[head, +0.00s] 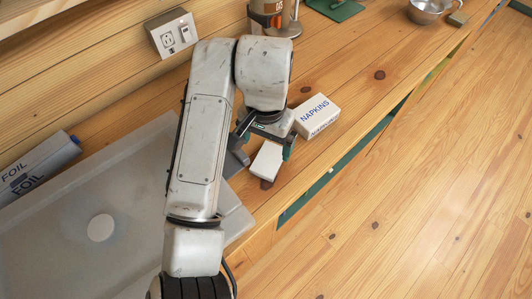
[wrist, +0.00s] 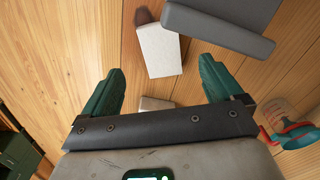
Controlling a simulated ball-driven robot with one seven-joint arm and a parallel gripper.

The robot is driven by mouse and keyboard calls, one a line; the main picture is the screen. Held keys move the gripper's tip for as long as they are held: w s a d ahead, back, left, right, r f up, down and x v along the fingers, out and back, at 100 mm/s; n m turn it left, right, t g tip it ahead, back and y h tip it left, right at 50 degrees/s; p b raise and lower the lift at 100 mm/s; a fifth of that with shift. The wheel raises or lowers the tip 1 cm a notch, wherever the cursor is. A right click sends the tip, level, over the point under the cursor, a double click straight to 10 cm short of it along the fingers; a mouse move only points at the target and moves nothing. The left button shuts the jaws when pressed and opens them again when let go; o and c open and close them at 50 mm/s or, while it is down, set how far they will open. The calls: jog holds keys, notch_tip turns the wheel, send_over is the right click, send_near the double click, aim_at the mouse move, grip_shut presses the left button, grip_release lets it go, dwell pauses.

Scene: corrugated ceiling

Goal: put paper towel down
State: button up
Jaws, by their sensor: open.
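A plain white block (head: 267,160), which may be the paper towel, lies on the wooden counter (head: 352,62); no label on it is readable. My gripper (head: 265,143) is just above the counter beside it. In the wrist view the white block (wrist: 159,52) lies beyond and partly between my two green fingertips (wrist: 161,66). The fingers are spread wide, and I see no contact with the block. A white box marked NAPKINS (head: 317,115) stands to the right of the gripper.
A dark grey slab (wrist: 218,24) lies close to the white block. A brown container (head: 268,10) and metal cup (head: 428,10) stand farther back. The counter's front edge is close by.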

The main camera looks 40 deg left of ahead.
jog(key=shift+r, duration=1.35)
jog(key=w+d+f+m+t, duration=0.1)
jog(key=w+d+f, duration=0.15)
jog(key=d, duration=0.45)
jog(key=w+d+f+h, duration=0.1)
jog(key=w+d+f, duration=0.1)
jog(key=w+d, duration=0.35)
jog(key=w+d+f+m+t, duration=0.1)
jog(key=w+d+f, duration=0.1)
jog(key=d, duration=0.7)
jog(key=s+d+f+m+h, duration=0.1)
jog(key=d+f, duration=0.2)
jog(key=d, duration=0.6)
jog(key=s+d+f, duration=0.1)
jog(key=d+f, duration=0.1)
jog(key=d, duration=0.7)
jog(key=s+d+f, duration=0.3)
jog(key=s+d, duration=0.4)
jog(key=d, duration=0.1)
jog(key=s+d+f+m+g+y, duration=0.1)
jog(key=s+d+f, duration=0.2)
jog(key=s, duration=1.3)
jog(key=shift+s+f+y, duration=0.15)
jog(key=shift+s+y, duration=0.2)
jog(key=shift+y, duration=0.05)
